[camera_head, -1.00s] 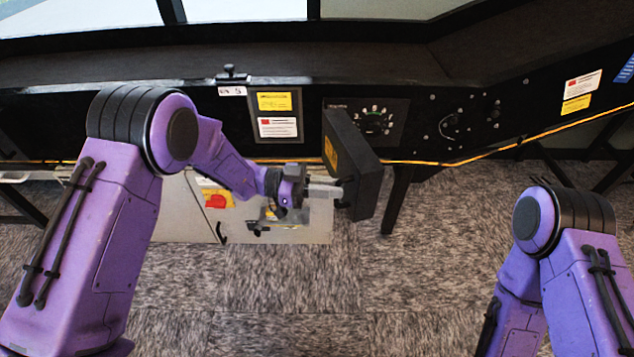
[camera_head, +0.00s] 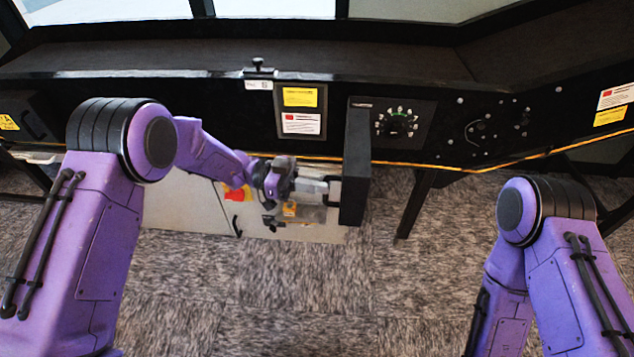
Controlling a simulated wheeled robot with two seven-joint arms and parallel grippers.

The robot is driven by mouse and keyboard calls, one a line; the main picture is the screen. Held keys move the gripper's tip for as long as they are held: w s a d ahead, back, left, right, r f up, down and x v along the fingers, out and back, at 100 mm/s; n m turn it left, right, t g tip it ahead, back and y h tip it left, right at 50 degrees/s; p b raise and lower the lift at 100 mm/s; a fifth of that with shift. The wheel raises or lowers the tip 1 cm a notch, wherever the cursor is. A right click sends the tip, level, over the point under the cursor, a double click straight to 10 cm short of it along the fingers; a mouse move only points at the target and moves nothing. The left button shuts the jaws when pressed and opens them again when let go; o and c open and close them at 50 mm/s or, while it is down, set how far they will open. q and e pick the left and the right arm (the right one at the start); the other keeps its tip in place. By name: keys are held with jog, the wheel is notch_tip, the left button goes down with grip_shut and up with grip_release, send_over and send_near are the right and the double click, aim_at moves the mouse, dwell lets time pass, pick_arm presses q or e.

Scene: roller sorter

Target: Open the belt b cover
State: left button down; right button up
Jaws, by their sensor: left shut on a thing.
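The belt b cover (camera_head: 355,170) is a black box-like panel on the front of the dark sorter. It stands swung out from the panel, nearly edge-on to me, and the dial plate (camera_head: 397,122) beside it is exposed. My left gripper (camera_head: 328,187) is at the cover's left face and shut on its black handle; the fingertips are small and partly hidden. My right arm shows at the lower right, but its gripper is out of view.
A placard with yellow and white labels (camera_head: 301,111) is left of the cover. Another black cover with a handle (camera_head: 22,117) is at the far left. An orange cable (camera_head: 520,158) runs along the sorter. A pale box (camera_head: 185,205) stands below. Carpet in front is clear.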

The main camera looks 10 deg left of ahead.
pick_arm(q)
jog(key=shift+w+a+r, duration=0.1)
jog(key=shift+w+r, duration=0.3)
jog(key=shift+r, duration=0.1)
jog(key=c, duration=1.1)
grip_release()
jog(key=shift+w+f, duration=0.1)
jog(key=shift+w, duration=0.05)
jog(key=shift+f, duration=0.25)
jog(key=shift+f, duration=0.1)
jog(key=a, duration=1)
jog(key=shift+w+a, duration=0.2)
jog(key=shift+w, duration=0.15)
